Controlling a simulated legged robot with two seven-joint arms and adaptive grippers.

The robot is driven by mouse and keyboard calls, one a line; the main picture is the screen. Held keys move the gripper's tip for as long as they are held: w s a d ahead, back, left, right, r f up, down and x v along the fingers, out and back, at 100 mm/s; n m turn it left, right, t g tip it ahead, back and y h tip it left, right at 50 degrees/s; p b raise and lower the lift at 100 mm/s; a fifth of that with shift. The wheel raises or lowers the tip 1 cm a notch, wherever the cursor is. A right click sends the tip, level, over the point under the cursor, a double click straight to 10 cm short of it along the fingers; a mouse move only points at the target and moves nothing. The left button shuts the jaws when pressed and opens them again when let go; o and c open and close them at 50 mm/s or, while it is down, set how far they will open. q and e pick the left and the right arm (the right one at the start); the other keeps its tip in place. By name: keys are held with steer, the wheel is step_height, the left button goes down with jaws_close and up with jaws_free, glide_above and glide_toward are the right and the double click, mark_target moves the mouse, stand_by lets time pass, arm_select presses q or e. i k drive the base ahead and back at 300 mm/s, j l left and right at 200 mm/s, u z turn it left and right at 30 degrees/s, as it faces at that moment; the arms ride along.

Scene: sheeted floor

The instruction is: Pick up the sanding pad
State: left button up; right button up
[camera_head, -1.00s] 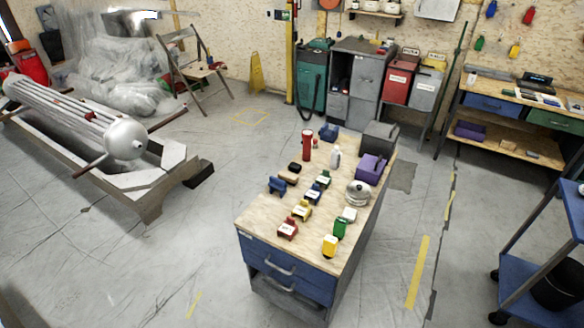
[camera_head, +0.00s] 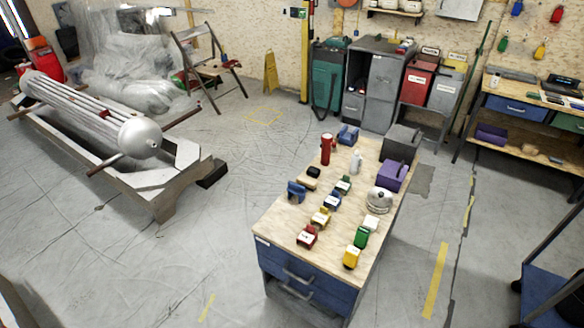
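Several small objects stand on a wooden-topped blue workbench (camera_head: 283,218) in the middle of the view. I cannot tell for sure which one is the sanding pad. A small black item (camera_head: 313,172) lies near the left edge of the top, with a blue block-like item (camera_head: 296,191) in front of it. A white item (camera_head: 371,221) lies near the right edge, beside a green one (camera_head: 361,237). Neither of my grippers is in view.
A red cylinder (camera_head: 326,149), a purple box (camera_head: 392,176) and a silver round pot (camera_head: 379,200) also stand on the bench. A long metal machine (camera_head: 90,110) is at the left. A blue cart (camera_head: 548,291) is at the lower right.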

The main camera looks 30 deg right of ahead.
mark_target(313, 173)
steer(key=i+j+u, duration=0.2)
steer(key=i, duration=0.7)
steer(key=i+j+u, duration=0.2)
steer(key=i, duration=0.7)
steer(key=i+l+z, duration=0.25)
steer(key=i+z, duration=0.15)
steer(key=i+l+z, duration=0.1)
steer(key=i+z, duration=0.75)
steer(key=i+j+z, duration=0.2)
steer(key=i+z, duration=0.2)
steer(key=i+j+z, duration=0.3)
steer(key=z, duration=0.15)
steer(key=i, duration=0.1)
